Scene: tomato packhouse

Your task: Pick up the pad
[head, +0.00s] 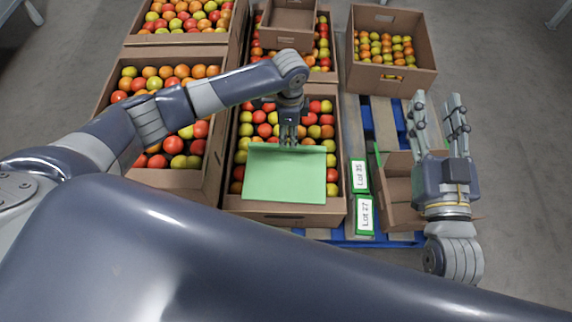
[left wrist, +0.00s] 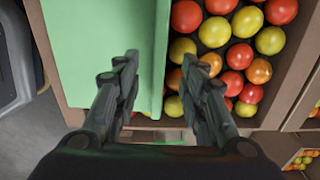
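The pad is a flat light-green sheet (head: 284,180) lying tilted over the tomatoes in the front middle carton. In the left wrist view the pad (left wrist: 95,50) fills the upper left, its edge running between my fingers. My left gripper (head: 289,141) is at the pad's far edge, pointing down. Its fingers stand apart in the left wrist view (left wrist: 165,62), one on each side of the edge, and I see no finger clearly pressing on it. My right gripper (head: 440,105) is open and empty, over the small carton at the right.
The front middle carton (head: 285,211) is full of red, orange and yellow tomatoes, with more cartons left and behind. Two green-framed labels, Lot 35 (head: 359,175) and Lot 27 (head: 365,215), stand right of it. A small open carton (head: 398,190) sits on the blue pallet.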

